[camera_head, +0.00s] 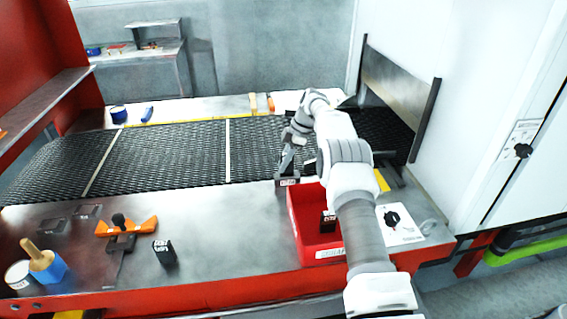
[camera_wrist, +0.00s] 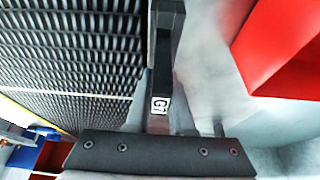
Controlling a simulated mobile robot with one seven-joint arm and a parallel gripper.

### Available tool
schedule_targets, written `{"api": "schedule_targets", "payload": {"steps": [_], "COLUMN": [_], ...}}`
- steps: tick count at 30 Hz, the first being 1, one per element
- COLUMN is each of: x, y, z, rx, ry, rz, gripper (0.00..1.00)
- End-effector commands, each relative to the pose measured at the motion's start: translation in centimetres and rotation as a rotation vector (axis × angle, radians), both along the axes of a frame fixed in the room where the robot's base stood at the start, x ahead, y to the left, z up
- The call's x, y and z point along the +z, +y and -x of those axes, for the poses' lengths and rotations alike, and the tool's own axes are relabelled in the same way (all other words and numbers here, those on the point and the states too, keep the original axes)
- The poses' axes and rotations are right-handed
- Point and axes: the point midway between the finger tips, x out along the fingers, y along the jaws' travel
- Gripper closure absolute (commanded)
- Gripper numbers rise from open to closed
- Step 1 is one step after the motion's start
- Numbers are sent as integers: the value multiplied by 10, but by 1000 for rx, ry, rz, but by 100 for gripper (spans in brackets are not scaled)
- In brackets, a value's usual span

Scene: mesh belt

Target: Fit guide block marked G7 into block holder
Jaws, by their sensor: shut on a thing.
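In the head view my gripper (camera_head: 286,172) is low over the near edge of the mesh belt, left of the red bin. It is shut on a dark block with a white label (camera_head: 288,183). In the wrist view the guide block (camera_wrist: 158,106) shows its G7 label, in front of the dark screwed plate of my gripper. Fingers hide part of it, and I cannot tell whether it touches the surface below. I cannot surely identify the block holder; two flat dark frames (camera_head: 52,226) lie on the table's left, beside an orange-winged clamp with a black knob (camera_head: 118,221).
Another labelled dark block (camera_head: 164,252) stands on the table, and one (camera_head: 327,221) is in the red bin (camera_head: 304,240). A blue-based wooden-handled tool (camera_head: 45,262) and a can stand far left. The table's middle is clear.

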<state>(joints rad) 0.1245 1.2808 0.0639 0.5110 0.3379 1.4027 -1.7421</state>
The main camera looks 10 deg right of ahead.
Motion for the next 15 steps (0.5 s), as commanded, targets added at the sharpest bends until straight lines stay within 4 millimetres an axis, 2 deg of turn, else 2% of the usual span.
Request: {"api": "schedule_targets", "payload": {"steps": [15], "x": [-14], "y": [0], "z": [0], "rx": [0], "ry": [1], "rz": [0], "gripper": [100]}}
